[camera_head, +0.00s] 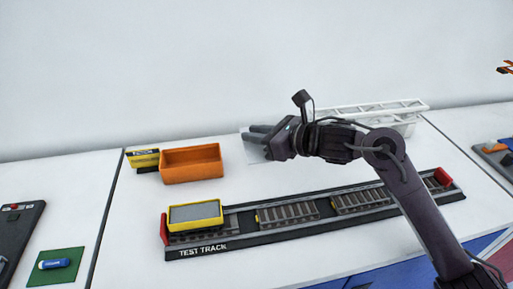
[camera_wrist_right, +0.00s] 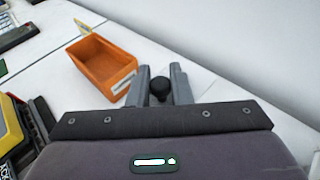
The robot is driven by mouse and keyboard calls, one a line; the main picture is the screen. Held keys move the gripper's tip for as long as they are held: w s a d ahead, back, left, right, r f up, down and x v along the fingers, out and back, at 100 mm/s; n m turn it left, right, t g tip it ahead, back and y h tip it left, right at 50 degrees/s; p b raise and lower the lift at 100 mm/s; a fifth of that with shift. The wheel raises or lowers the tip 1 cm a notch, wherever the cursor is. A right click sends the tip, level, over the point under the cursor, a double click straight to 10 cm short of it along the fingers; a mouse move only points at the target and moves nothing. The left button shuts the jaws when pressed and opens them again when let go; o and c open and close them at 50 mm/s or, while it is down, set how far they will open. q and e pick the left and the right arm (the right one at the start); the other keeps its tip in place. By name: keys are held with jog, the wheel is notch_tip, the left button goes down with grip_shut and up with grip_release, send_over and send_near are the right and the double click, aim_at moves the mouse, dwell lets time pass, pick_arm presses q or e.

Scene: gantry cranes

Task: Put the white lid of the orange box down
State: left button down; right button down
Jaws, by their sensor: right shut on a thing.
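The orange box (camera_head: 192,163) stands open at the back left of the white table, with no lid on it; it also shows in the right wrist view (camera_wrist_right: 104,66). My right gripper (camera_head: 257,137) is to the right of the box. In the right wrist view its fingers are shut on the dark knob (camera_wrist_right: 160,89) of the white lid. The pale lid (camera_head: 254,157) shows partly below the fingers and blends with the white table. I cannot tell whether it touches the table. My left gripper is not in view.
A yellow-and-black sign (camera_head: 143,159) stands left of the box. A test track (camera_head: 285,216) with a yellow wagon (camera_head: 194,214) lies in front. A white lattice structure (camera_head: 370,110) stands behind my right arm. The table just right of the box is bare.

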aim_at(256, 153)
notch_tip(256, 153, down, 6)
jog(key=shift+r+p, duration=0.2)
jog(key=shift+p, duration=0.4)
jog(key=shift+f+b, duration=0.25)
jog(key=shift+b, duration=0.1)
jog(key=c, duration=1.3)
grip_release()
jog(key=shift+r, duration=0.1)
